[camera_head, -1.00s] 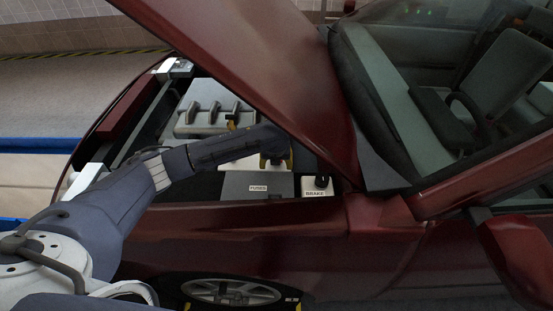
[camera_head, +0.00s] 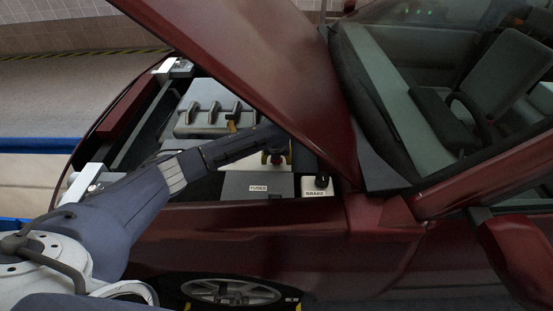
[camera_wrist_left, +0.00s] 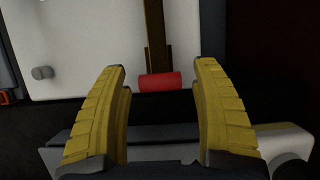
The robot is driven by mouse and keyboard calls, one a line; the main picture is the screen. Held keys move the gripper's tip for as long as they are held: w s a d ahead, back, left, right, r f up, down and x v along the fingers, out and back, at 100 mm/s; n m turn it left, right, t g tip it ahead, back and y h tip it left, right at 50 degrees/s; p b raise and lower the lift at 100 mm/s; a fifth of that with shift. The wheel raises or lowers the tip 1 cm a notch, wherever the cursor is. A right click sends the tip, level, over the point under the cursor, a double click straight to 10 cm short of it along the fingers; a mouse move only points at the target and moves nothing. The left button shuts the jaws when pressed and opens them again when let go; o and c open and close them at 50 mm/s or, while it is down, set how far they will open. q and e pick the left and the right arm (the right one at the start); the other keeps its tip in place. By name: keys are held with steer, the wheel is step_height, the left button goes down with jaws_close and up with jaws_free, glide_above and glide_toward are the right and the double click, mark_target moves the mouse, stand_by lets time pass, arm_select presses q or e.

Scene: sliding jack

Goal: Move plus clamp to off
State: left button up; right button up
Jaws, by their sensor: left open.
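A red cylindrical piece (camera_wrist_left: 160,81), which looks like the plus clamp, sits at the lower end of a dark brown upright bar (camera_wrist_left: 155,35) in the left wrist view. My left gripper (camera_wrist_left: 162,70) is open, with one yellow ribbed finger on each side of the red piece and clear gaps to both. I cannot tell whether the fingertips reach its depth. In the head view my left gripper (camera_head: 277,156) is in the engine bay, partly hidden by the raised hood. The red piece cannot be made out there. My right gripper is not in view.
The dark red hood (camera_head: 270,70) slants close over my left arm. A grey fuse box (camera_head: 256,186) and a white brake reservoir (camera_head: 318,187) stand at the near side of the bay. The grey engine cover (camera_head: 207,110) lies beyond. A white panel (camera_wrist_left: 75,45) backs the bar.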

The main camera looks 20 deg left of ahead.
arm_select(q)
steer(key=shift+c, duration=0.4)
jaws_close()
steer(key=shift+w+r, duration=0.1)
steer(key=shift+r, duration=0.35)
steer(key=shift+w+a+r, duration=0.1)
steer(key=shift+w+r, duration=0.15)
steer(key=shift+r, duration=0.45)
steer(key=shift+w+a+r, duration=0.15)
steer(key=shift+w+r, duration=0.15)
steer(key=shift+r, duration=0.45)
steer(key=shift+w+a+r, duration=0.1)
steer(key=shift+w+r, duration=0.15)
steer(key=shift+r, duration=0.45)
steer(key=shift+w+a+r, duration=0.2)
steer(key=shift+w+r, duration=0.25)
steer(key=shift+r, duration=0.15)
steer(key=shift+w+a+r, duration=0.15)
steer(key=shift+w+r, duration=0.3)
steer(key=shift+r, duration=0.15)
